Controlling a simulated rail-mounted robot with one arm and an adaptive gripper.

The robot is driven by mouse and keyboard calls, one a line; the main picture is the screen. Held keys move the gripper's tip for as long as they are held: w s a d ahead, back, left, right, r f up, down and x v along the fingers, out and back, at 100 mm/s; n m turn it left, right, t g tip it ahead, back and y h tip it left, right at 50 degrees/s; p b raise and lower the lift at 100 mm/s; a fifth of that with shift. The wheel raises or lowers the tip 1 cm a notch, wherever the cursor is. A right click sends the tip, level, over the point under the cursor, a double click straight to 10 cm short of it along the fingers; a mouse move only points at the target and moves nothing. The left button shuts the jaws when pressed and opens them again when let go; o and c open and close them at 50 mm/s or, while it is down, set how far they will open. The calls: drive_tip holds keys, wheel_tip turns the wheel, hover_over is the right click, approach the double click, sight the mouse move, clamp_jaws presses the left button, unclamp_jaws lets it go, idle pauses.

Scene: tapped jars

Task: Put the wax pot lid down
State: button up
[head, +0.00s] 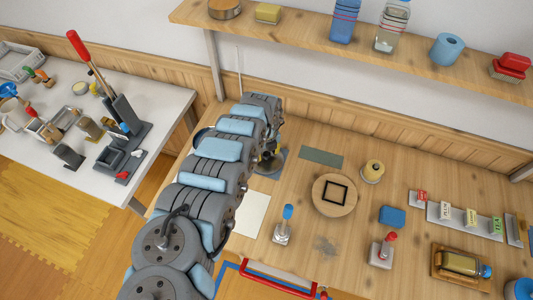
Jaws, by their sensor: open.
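My arm reaches up and over the left part of the wooden table (320,250). My gripper (268,158) shows only in part below the end of the arm, with its jaws open, over a dark round base (273,165). A small cream-yellow pot with a dark knob on top (373,171) stands upright right of the gripper, apart from it; it may be the wax pot with its lid. I cannot make out a separate lid with certainty. The arm hides part of the table around the gripper.
A round wooden board with a black square frame (335,195), a blue block (392,216), a blue-topped tool (285,226) and a red-topped tool (382,251) stand nearby. A grey-green mat (321,156) lies bare. A shelf (300,25) overhangs the back.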

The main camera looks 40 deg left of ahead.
sight(267, 154)
wheel_tip(267, 154, up, 12)
drive_tip(key=p, duration=0.1)
drive_tip(key=shift+f, duration=0.25)
idle(0.4)
drive_tip(key=shift+d, duration=0.1)
